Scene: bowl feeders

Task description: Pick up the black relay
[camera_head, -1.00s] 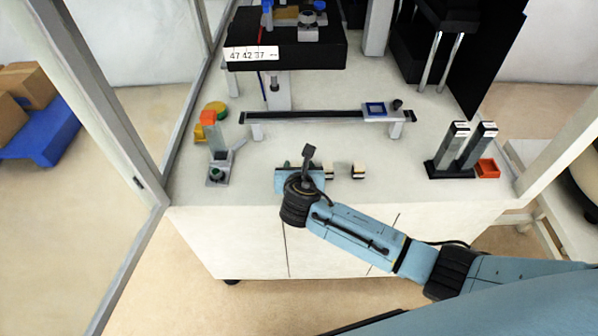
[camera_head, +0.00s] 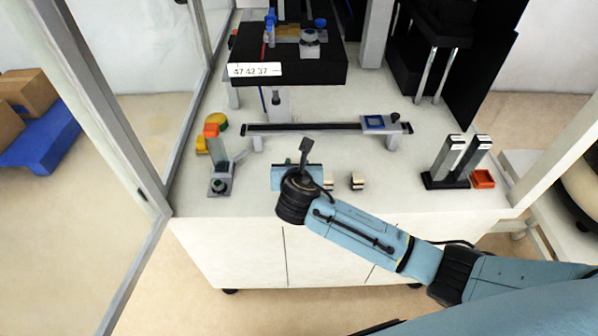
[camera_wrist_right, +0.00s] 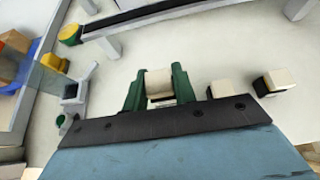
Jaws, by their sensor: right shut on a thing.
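My right gripper (camera_wrist_right: 158,92) has its two green fingers on either side of a small relay (camera_wrist_right: 158,80), and it is shut on it. The held relay shows a cream top and a dark lower part. I cannot tell whether it still touches the table. In the head view my right gripper's light-blue body (camera_head: 283,178) is over the table's front part, and the wrist hides the fingers and held relay. Two similar cream-and-black relays stand to the right, one nearer (camera_wrist_right: 223,88) and one farther (camera_wrist_right: 272,84). My left gripper is not in view.
A rail (camera_head: 300,128) with a blue square piece (camera_head: 374,122) runs behind. A grey fixture (camera_head: 219,182) stands at left. Two upright magazines (camera_head: 458,160) and an orange bin (camera_head: 484,179) stand at right. The table (camera_head: 410,205) is clear between relays and magazines.

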